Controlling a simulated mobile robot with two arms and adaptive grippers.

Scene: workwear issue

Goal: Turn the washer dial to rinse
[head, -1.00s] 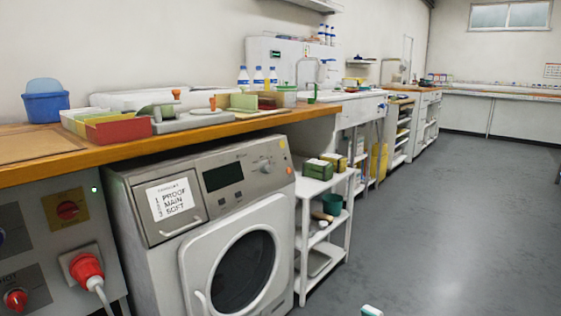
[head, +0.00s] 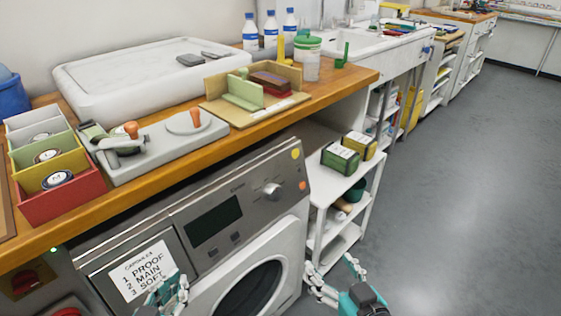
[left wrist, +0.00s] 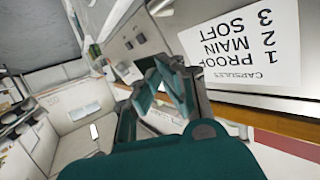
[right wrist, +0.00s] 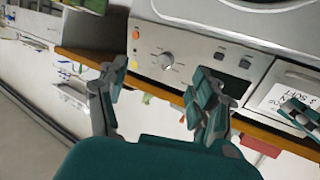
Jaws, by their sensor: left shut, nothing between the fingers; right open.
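The washer (head: 213,215) stands under the wooden counter. Its silver dial (head: 271,189) is at the right of the control panel, right of a dark display; it also shows in the right wrist view (right wrist: 165,61). The markings around the dial are too small to read. My left gripper (head: 172,288) is shut and empty, in front of the white capsule label (head: 145,268) on the drawer; both show in the left wrist view. My right gripper (head: 331,270) is open and empty, below and right of the dial, apart from the washer.
The counter edge (head: 215,153) overhangs above the panel. On it are coloured bins (head: 60,203), a grey press (head: 165,150) and a white tray (head: 140,75). A white shelf cart (head: 322,192) with boxes stands right of the washer. The floor (head: 460,190) on the right is clear.

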